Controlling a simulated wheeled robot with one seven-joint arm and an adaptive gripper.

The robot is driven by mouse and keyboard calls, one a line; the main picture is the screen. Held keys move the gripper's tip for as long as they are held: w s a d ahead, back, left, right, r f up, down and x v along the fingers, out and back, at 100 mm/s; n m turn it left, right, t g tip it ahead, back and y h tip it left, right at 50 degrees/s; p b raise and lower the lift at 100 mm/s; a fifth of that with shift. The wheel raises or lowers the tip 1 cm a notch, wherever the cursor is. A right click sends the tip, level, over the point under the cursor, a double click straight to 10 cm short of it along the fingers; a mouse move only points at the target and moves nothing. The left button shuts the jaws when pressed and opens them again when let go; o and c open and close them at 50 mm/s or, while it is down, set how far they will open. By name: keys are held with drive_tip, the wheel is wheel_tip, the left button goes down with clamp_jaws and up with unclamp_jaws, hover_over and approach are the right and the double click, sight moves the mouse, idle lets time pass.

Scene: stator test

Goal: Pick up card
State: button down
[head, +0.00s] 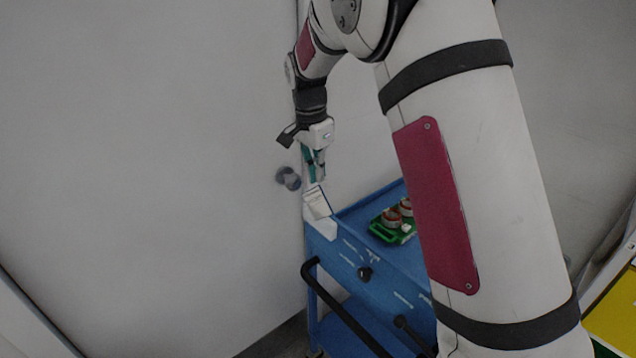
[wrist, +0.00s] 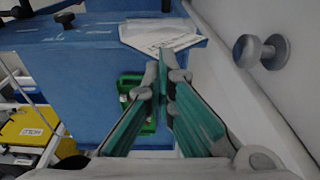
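A white card-like piece (head: 317,203) stands in a white holder (head: 321,228) at the near left corner of the blue cart. The same white piece and holder show in the wrist view (wrist: 160,36), past my fingertips; I cannot tell card and holder apart clearly there. My gripper (head: 317,179) points down just above the white piece. In the wrist view my teal fingers (wrist: 163,76) come together at the tips with nothing visible between them. The fingertips look apart from the card.
The blue cart (head: 352,247) has a black handle and carries a green tray (head: 392,236) with ring-shaped parts (head: 391,217). A grey wall with a round grey knob (head: 288,178) is close beside my gripper.

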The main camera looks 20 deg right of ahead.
drive_tip(key=shift+c, duration=2.4)
unclamp_jaws()
drive_tip(key=shift+s, duration=0.1)
